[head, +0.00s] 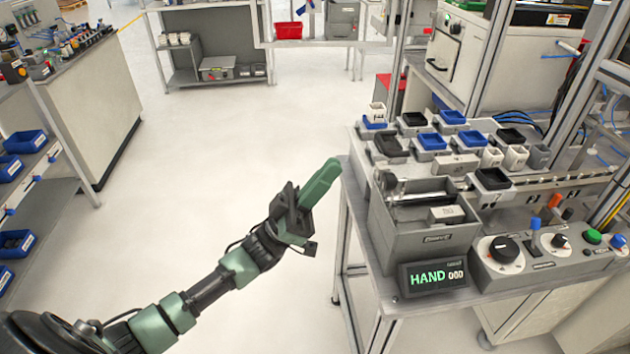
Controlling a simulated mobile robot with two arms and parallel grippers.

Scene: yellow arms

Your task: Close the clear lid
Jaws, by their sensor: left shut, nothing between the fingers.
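My left gripper (327,173) is shut and empty, with its green fingers pressed together and pointing up and right. A grey open-topped box (430,245) stands at the bench's front left corner, with a light grey block (446,214) inside. I cannot clearly make out a clear lid; any see-through panel at this box is too faint to tell. My right gripper is not in view.
Behind the box are several small blue, black and white holders (432,141). Metal frame posts rise at the right. The floor (230,130) is clear.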

